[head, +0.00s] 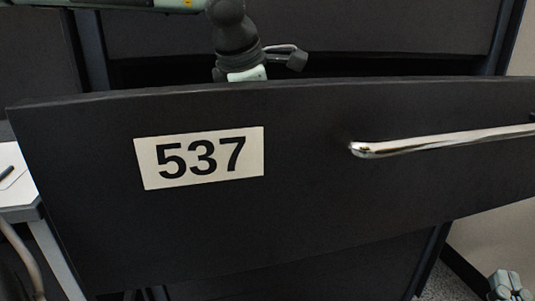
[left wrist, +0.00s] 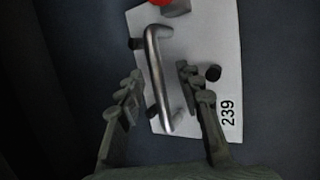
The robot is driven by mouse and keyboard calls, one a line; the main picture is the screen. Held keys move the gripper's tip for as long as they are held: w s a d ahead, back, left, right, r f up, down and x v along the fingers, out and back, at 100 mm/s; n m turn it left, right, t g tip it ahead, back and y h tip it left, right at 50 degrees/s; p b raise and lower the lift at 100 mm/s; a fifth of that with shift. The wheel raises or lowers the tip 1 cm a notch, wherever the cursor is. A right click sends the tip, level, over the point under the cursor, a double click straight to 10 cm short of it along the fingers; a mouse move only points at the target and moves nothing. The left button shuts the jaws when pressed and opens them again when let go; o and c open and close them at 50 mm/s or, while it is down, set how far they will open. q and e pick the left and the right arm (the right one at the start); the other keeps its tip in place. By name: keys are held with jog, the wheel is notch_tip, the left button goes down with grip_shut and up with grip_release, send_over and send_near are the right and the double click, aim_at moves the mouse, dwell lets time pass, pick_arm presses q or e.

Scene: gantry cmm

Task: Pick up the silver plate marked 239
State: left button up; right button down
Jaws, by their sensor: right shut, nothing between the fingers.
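The silver plate (left wrist: 215,45) marked 239 lies on a dark surface in the left wrist view. It carries a metal bar handle (left wrist: 160,85), a dark round knob (left wrist: 213,73) and a red round part (left wrist: 158,3) at the top edge. My left gripper (left wrist: 159,75) is open, its fingers on either side of the handle with gaps showing. In the head view my left arm reaches behind the drawer front, which hides that gripper and the plate. My right gripper (head: 508,285) is shut and empty at the bottom right corner.
A dark drawer front (head: 300,220) marked 537, with a chrome handle (head: 440,142), stands pulled out across the head view. The dark cabinet (head: 350,32) rises behind it. A white table (head: 14,185) is at the left edge. Floor shows at the lower right.

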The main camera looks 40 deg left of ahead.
pick_arm(q)
jog(key=shift+f, duration=0.2)
dwell(0.5)
grip_shut()
dwell(0.3)
jog(key=shift+r, duration=0.1)
